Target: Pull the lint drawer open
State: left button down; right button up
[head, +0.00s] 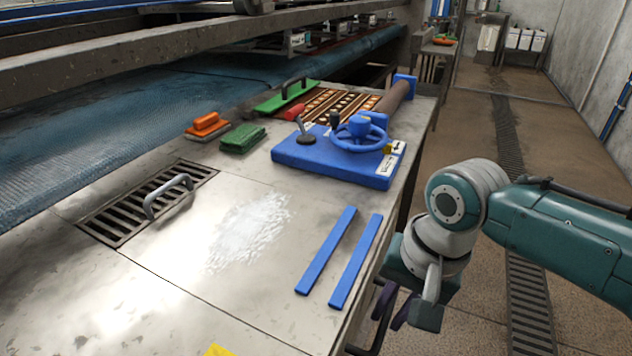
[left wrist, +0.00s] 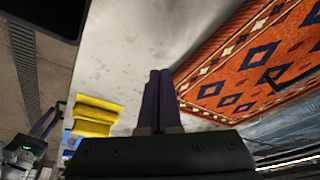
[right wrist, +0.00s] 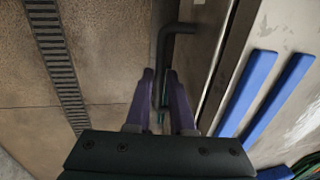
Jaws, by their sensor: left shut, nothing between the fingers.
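The lint drawer's dark bar handle (right wrist: 172,38) shows in the right wrist view, standing out from the table's metal front (right wrist: 207,55). It also shows at the bottom of the head view (head: 376,335). My right gripper (right wrist: 161,75) points down beside the table, its purple fingers apart. The handle's bar runs down between or just beyond the fingertips, and I cannot tell whether they touch it. In the head view the right gripper (head: 394,305) hangs past the table's right edge. My left gripper (left wrist: 160,75) is shut and empty; it shows only in its wrist view.
On the metal table (head: 130,290) lie two blue strips (head: 340,265), a blue control box (head: 335,165) and a grate (head: 125,215) with a grey handle. An orange patterned rug (left wrist: 245,75) and a yellow object (left wrist: 92,117) are near my left gripper. Floor beside the table is clear.

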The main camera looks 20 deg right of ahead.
grip_shut()
dwell(1.0)
